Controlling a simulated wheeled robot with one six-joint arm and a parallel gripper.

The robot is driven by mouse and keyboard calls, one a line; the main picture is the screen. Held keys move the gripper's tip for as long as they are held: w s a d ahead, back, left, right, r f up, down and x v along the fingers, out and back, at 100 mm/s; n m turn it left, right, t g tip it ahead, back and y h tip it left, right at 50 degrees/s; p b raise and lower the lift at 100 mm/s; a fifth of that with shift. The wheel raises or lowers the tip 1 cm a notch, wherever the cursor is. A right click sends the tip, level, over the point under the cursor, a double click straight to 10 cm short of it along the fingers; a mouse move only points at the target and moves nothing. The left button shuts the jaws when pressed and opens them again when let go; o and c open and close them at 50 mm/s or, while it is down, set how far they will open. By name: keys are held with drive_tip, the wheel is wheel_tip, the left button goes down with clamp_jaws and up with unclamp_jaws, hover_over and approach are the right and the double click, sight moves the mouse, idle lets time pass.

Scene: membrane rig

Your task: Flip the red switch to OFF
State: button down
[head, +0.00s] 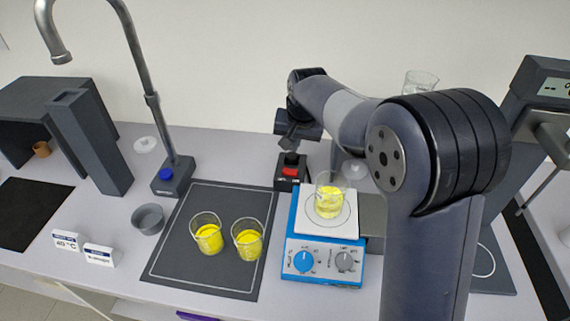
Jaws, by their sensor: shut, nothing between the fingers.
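The red switch (290,172) sits on a small black box on the bench, behind and left of the blue-and-white hotplate. My gripper (290,152) is shut and empty. It points down at the back part of the switch box, just behind the red part. I cannot tell whether the fingertips touch the switch. Any ON or OFF marking is too small to read, so the switch's position is unclear.
A beaker of yellow liquid (328,203) stands on the hotplate (305,258). Two more yellow beakers (206,238) (247,243) stand on a dark mat (190,277). A tap (160,130) with a blue button rises at the left. A grey dish (147,219) stands left of the mat.

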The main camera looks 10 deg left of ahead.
drive_tip(key=p, duration=0.3)
hover_over(282, 173)
drive_tip(key=d, duration=0.2)
drive_tip(key=f, duration=0.9)
drive_tip(key=shift+s+a, duration=0.2)
drive_tip(key=shift+a, duration=0.05)
drive_tip(key=shift+a+f, duration=0.25)
drive_tip(key=shift+f, duration=0.55)
drive_tip(key=shift+a+f+b, duration=0.4)
drive_tip(key=shift+f+b, duration=0.15)
drive_tip(key=shift+b, duration=0.5)
drive_tip(key=shift+r, duration=0.15)
drive_tip(key=shift+d, duration=0.1)
